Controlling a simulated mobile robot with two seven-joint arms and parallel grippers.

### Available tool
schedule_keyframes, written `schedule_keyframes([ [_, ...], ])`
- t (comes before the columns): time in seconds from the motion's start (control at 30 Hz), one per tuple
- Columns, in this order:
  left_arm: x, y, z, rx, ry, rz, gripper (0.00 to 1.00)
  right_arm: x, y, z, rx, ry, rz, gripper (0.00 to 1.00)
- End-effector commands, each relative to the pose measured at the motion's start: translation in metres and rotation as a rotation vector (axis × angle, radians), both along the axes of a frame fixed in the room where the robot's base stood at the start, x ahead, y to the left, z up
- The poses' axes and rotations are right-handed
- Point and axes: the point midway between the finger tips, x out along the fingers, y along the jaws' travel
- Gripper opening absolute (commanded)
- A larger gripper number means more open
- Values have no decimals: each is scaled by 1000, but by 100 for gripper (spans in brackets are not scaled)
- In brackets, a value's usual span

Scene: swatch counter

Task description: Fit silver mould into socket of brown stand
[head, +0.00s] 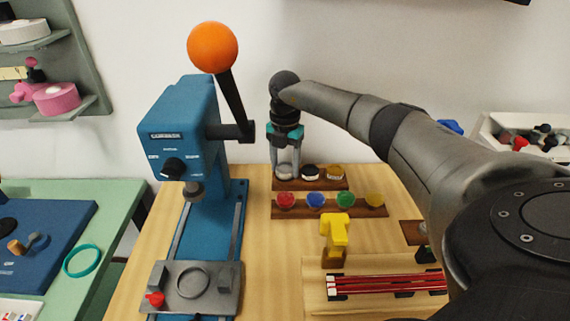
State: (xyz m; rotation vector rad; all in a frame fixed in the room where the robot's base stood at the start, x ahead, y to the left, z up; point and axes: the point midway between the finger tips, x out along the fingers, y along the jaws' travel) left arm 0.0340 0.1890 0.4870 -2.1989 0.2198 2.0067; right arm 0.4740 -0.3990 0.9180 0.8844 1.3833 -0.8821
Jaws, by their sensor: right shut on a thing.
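My right gripper (287,153) points down at the left end of the rear brown stand (343,184). It is shut on the silver mould (286,170), a pale metallic piece that shows between the fingers. The mould is upright, at or just above the stand's left end. The fingers partly hide it, and I cannot tell whether it sits in the socket. A black-topped mould (311,172) and a gold mould (334,172) stand to its right on the same stand. My left gripper is not in view.
A front brown rack (265,210) holds red, blue, green and yellow pieces. A blue press (185,130) with an orange ball lever (213,47) stands close on the left. A yellow tool (336,233) stands in front. My right arm covers much of the right side.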

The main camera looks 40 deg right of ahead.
Motion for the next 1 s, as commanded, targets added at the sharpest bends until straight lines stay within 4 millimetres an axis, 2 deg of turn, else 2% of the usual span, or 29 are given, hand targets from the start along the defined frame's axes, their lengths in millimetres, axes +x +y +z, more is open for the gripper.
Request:
schedule_keyframes([
  [0.37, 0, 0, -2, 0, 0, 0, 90, 0, 0, -5, 0, -1, 0, 0],
  [0.4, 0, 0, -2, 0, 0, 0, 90, 0, 0, -5, 0, -1, 0, 62],
  [0.7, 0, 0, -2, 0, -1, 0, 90, 0, 0, -4, 0, 0, 0, 95],
  [1.0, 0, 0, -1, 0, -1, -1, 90, 0, 0, -2, 0, 1, 0, 95],
])
